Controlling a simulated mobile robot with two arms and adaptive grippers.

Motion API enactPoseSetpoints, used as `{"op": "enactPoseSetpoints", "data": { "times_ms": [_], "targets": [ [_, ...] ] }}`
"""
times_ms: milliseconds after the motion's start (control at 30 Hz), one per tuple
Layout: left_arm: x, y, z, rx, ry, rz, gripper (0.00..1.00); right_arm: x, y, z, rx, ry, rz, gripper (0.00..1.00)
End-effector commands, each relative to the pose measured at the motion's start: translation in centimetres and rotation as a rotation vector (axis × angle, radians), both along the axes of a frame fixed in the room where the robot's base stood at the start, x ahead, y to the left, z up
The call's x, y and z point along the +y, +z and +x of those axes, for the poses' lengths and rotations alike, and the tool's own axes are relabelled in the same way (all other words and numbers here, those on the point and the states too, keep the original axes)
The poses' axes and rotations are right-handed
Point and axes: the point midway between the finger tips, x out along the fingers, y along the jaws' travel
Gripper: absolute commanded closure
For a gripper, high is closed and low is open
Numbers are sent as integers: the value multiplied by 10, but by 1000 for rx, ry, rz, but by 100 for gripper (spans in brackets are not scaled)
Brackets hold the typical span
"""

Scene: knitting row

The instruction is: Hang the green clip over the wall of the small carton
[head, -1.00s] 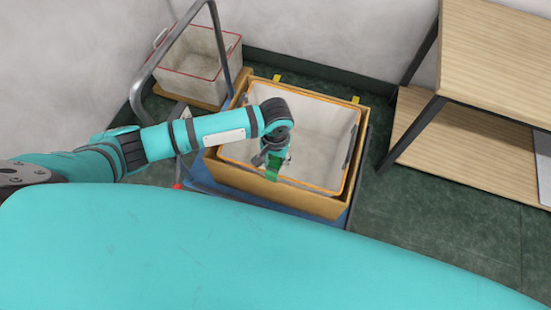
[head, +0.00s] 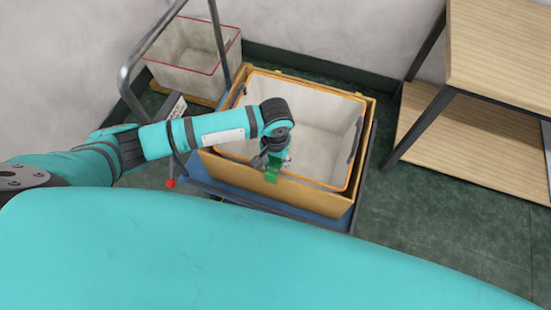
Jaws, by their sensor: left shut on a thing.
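The small carton (head: 238,172) is a tan box with a pale liner and an orange rim. It sits on a blue trolley, in the middle of the head view. My left gripper (head: 274,160) points down at the carton's near wall and is shut on the green clip (head: 272,174). The clip overlaps the near wall in the picture. I cannot tell whether it straddles the wall or is just in front of it. The fingertips are partly hidden by the wrist. My right gripper is not in view.
The trolley's grey handle (head: 129,91) rises at the left, close to my left arm. A pale bin with a red rim (head: 193,62) stands behind it. A wooden shelf unit (head: 465,147) with dark legs is at the right. Green floor is free between shelf and trolley.

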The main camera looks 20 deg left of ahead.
Motion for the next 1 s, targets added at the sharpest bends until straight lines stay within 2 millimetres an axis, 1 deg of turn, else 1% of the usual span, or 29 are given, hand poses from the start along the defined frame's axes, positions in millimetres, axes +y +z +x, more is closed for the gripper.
{"op": "enactPoseSetpoints", "data": {
  "times_ms": [200,467,500,667,700,867,1000],
  "targets": [
    [-1,-8,0,-1,1,-1,100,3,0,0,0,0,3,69],
    [-1,-9,1,-1,0,-1,100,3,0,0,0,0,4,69],
    [-1,-9,1,-1,0,-1,62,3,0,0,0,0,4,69],
    [0,-9,1,-1,0,-1,42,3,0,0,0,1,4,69],
    [0,-9,1,-1,0,-1,39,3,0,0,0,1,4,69],
    [0,-8,1,-1,0,-1,39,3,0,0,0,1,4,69],
    [-1,-5,1,-2,0,-2,39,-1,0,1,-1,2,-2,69]
  ]
}}
